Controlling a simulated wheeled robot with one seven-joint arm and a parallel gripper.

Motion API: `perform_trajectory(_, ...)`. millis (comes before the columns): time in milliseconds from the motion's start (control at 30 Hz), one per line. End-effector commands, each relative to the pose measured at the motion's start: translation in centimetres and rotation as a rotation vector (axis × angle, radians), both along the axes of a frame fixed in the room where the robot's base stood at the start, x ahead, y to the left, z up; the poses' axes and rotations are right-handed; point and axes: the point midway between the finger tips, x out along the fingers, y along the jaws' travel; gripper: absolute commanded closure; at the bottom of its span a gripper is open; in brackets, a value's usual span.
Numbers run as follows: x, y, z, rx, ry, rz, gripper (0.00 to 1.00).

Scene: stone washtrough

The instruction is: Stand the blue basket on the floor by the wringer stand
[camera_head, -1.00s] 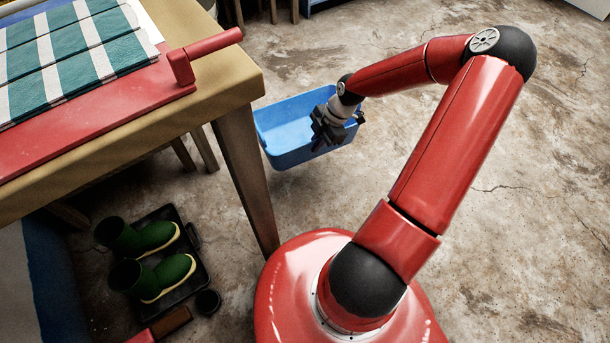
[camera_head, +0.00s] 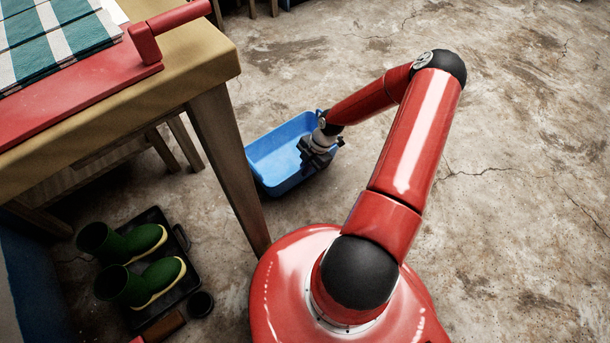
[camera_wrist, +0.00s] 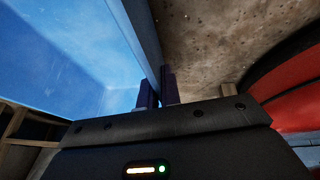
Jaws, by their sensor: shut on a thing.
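The blue basket (camera_head: 262,148) is an open rectangular tub, seen beyond the table's front leg in the head view. My gripper (camera_head: 318,158) is at its right side, shut on the rim. In the wrist view the two dark fingers of my gripper (camera_wrist: 156,90) pinch the wall of the blue basket (camera_wrist: 75,50) between them. The basket looks roughly level and low over the floor; I cannot tell whether its bottom touches. I cannot make out for certain which piece is the wringer stand.
A wooden table (camera_head: 200,65) with a red board (camera_head: 80,95) and striped cloth is at the upper left. Green boots (camera_head: 140,280) stand on a black tray (camera_head: 165,315) below it. The cracked floor (camera_head: 500,150) to the right is clear.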

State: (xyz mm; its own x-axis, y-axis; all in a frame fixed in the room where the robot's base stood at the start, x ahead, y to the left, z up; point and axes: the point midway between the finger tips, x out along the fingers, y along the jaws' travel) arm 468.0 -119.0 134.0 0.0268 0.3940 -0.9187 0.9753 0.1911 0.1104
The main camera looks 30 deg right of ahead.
Motion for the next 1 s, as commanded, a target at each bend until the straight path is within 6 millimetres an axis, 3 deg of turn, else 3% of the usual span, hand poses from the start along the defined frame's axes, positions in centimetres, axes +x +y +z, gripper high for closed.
perform_trajectory(300,0.0,0.1,-4.1,0.002,0.001,0.002,1.00)
perform_trajectory(633,0.0,0.1,-4.4,0.001,0.000,0.001,1.00)
perform_trajectory(800,0.0,0.1,-4.3,0.001,0.001,0.000,0.75)
perform_trajectory(1000,0.0,0.1,-4.3,0.001,0.001,0.000,0.73)
